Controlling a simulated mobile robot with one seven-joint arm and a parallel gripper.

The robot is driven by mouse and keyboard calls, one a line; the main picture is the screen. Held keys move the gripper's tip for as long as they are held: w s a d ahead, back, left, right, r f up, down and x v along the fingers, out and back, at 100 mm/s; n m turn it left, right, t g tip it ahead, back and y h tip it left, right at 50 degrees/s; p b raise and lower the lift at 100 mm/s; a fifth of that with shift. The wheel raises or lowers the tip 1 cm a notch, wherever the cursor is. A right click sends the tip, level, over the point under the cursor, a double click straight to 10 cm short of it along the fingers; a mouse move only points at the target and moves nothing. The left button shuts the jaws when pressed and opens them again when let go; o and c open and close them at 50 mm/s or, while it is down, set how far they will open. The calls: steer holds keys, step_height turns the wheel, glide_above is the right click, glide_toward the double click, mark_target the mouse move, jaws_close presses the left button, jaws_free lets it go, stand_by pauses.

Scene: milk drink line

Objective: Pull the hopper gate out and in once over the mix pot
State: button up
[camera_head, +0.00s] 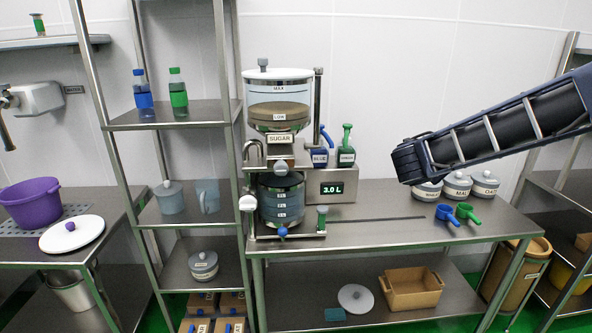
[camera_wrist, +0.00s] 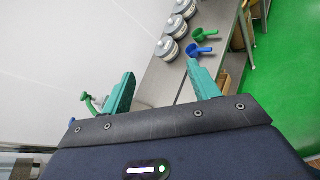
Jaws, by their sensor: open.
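In the head view my arm reaches in from the right, ending above the lidded jars, well right of the hopper.
A display box (camera_head: 331,189) reading 3.0 L, with blue and green handled bottles behind it, stands right of the pot. Lidded jars (camera_head: 457,184) and blue and green scoops (camera_head: 466,213) are on the bench's right. A shelf rack (camera_head: 180,114) stands left.

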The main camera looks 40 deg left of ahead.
steer(key=s+a+f+n+y, duration=0.1)
steer(key=s+a+n+y, duration=0.25)
steer(key=s+a, duration=0.45)
steer(key=s+a+f+n+y, duration=0.25)
steer(key=s+a+n, duration=0.2)
steer(key=a, duration=0.55)
steer(key=n+g+y, duration=0.2)
steer(key=n+y, duration=0.5)
glide_toward(281, 175)
steer(key=r, duration=0.1)
steer(key=x, duration=1.1)
steer(key=shift+r, duration=0.25)
